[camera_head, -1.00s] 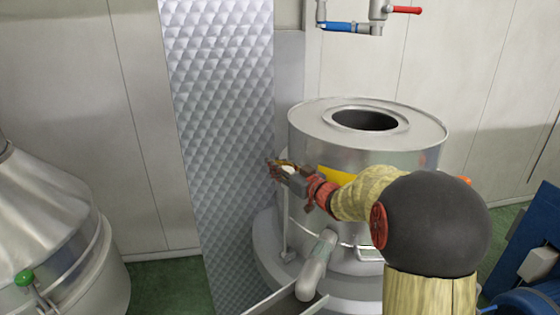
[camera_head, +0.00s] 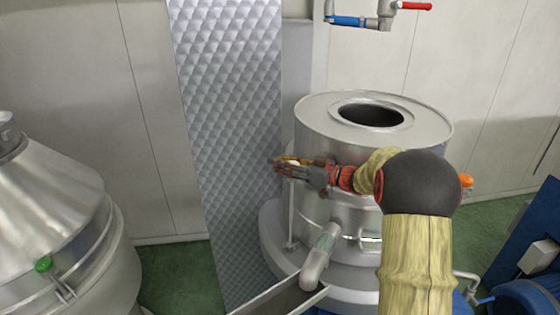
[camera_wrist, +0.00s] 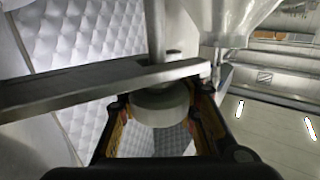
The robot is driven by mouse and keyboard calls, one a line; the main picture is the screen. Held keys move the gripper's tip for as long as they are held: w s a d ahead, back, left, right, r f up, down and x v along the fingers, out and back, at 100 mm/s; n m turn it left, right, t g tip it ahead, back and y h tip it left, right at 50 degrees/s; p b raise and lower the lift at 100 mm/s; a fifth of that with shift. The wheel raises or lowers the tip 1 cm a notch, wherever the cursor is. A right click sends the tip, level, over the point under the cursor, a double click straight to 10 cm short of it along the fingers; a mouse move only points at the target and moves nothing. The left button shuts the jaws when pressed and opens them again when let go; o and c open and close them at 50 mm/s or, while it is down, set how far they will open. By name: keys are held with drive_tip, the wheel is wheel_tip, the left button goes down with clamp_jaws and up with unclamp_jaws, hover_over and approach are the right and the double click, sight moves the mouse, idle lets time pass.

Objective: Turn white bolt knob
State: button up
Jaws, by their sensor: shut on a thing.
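The white bolt knob (camera_wrist: 160,106) shows in the wrist view as a pale round disc between my gripper's fingers, under a grey metal bar (camera_wrist: 100,85). My gripper (camera_wrist: 158,112) is shut on it, with one finger on each side. In the head view my gripper (camera_head: 291,166) is at the left side of the steel drum machine (camera_head: 310,118), in front of the quilted metal panel. There the knob is a small pale spot, mostly covered by my fingers.
The quilted metal panel (camera_head: 225,110) stands behind my gripper. A spout pipe (camera_head: 318,262) leads down to a trough (camera_head: 280,302) below. Pipes with blue and red handles (camera_head: 416,6) hang above.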

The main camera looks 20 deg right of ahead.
drive_tip(key=shift+f, duration=0.5)
drive_tip(key=o, duration=1.2)
drive_tip(key=shift+f, duration=0.1)
drive_tip(key=shift+o, duration=0.6)
drive_tip(key=shift+s+d+f, duration=0.1)
drive_tip(key=r+v, duration=0.1)
drive_tip(key=v, duration=1)
drive_tip(key=shift+s+d, duration=0.2)
drive_tip(key=shift+d, duration=0.1)
drive_tip(key=shift+o, duration=0.3)
drive_tip(key=shift+r, duration=0.1)
